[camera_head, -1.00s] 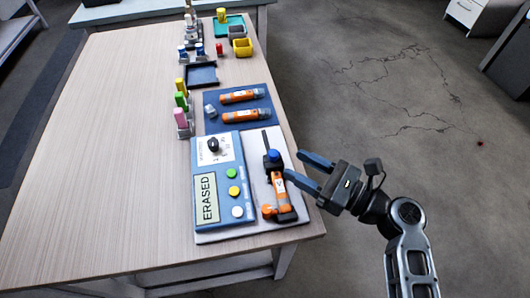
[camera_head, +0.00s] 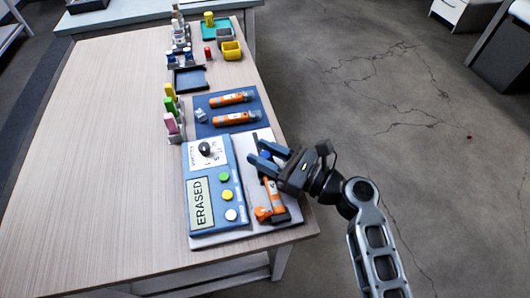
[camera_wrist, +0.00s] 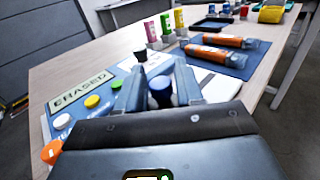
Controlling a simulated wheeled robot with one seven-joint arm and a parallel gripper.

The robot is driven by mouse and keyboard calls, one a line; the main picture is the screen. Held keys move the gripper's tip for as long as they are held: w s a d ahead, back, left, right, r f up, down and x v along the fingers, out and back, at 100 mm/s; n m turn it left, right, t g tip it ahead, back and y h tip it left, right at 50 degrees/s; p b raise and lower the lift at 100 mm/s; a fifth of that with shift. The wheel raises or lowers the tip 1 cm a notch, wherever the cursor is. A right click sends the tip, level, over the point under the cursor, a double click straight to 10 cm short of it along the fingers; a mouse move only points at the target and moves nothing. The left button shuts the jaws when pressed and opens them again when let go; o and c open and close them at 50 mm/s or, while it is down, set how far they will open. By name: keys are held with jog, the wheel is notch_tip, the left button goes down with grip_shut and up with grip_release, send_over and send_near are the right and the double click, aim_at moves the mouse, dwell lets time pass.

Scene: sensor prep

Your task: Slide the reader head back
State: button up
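The reader head, with a round blue knob (camera_wrist: 160,88), sits on its dark rail over the white plate beside the blue control box (camera_head: 196,165). An orange sensor (camera_head: 272,192) lies below it on the plate. My gripper (camera_head: 258,154) comes in from the right, over the rail. In the wrist view its two fingers stand apart on either side of the blue knob, open. I cannot tell whether they touch it. The gripper hides much of the reader head in the head view. The box's display (camera_head: 200,204) reads "ERASED".
Several buttons and a black dial (camera_head: 206,149) are on the box. Two orange sensors (camera_head: 232,98) lie on a blue mat (camera_head: 206,130) behind. Coloured bottles (camera_head: 171,106) stand to its left. The table's left side is clear.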

aim_at(258, 132)
grip_shut()
jog(key=w, duration=0.2)
jog(key=w+a, duration=0.1)
jog(key=w, duration=0.1)
jog(key=w+b, duration=0.1)
jog(key=w, duration=0.1)
jog(key=shift+w+a, duration=0.1)
jog(key=shift+a, duration=0.25)
jog(key=shift+w, duration=0.2)
jog(key=shift+o, duration=1.3)
grip_release()
